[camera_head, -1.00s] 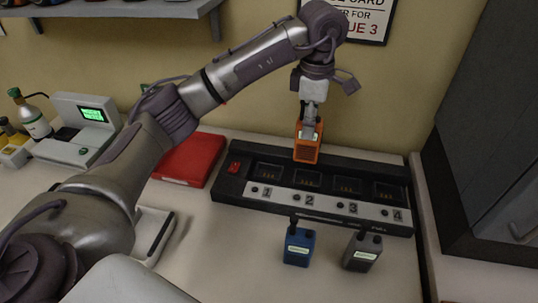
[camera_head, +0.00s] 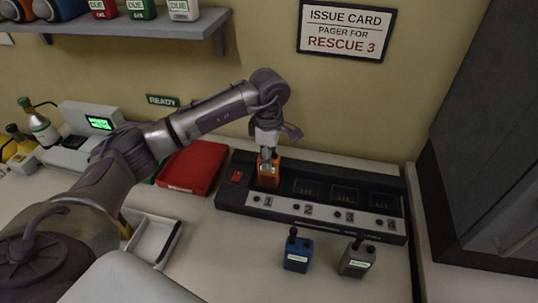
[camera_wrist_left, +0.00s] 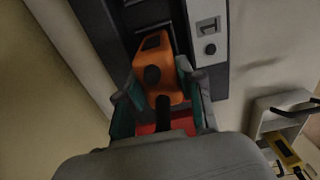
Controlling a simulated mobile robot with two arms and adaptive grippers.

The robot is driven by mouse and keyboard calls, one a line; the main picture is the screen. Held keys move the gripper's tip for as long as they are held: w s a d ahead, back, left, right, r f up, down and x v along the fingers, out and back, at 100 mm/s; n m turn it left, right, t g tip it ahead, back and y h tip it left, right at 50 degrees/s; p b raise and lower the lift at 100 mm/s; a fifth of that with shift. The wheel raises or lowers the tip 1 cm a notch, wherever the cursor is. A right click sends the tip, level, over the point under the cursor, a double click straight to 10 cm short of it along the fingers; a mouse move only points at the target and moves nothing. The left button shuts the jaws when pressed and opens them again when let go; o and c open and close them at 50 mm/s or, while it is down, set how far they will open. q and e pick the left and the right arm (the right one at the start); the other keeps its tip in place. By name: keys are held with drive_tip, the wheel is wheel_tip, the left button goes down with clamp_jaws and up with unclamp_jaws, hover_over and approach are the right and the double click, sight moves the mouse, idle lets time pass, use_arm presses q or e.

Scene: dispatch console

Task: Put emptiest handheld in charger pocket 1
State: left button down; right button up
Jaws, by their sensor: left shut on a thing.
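My left gripper (camera_head: 268,158) is shut on the orange handheld (camera_head: 268,178), which stands at pocket 1 of the black charger (camera_head: 232,203). The handheld's lower end seems to be in the pocket, but how deep it sits I cannot tell. In the left wrist view the orange handheld (camera_wrist_left: 154,62) lies between the gripper fingers (camera_wrist_left: 160,110), beside the label 1. Pockets 2, 3 and 4 look empty. A blue handheld (camera_head: 297,252) and a grey handheld (camera_head: 357,259) stand on the counter in front of the charger. My right gripper is not in view.
A red tray (camera_head: 192,168) lies left of the charger. A white tray (camera_head: 156,238) is nearer, beside my left arm. A device with a green screen (camera_head: 100,123) and bottles stand far left. A shelf (camera_head: 130,25) hangs above. A dark cabinet (camera_head: 490,140) stands at the right.

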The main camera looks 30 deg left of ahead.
use_arm(q)
drive_tip(key=shift+d, duration=0.1)
drive_tip(key=c, duration=0.7)
unclamp_jaws()
drive_tip(key=shift+f, duration=0.1)
drive_tip(key=shift+r, duration=0.25)
drive_tip(key=shift+r+b, duration=0.3)
wheel_tip(320, 180, up, 11)
drive_tip(key=b, duration=0.3)
drive_tip(key=shift+r, duration=0.15)
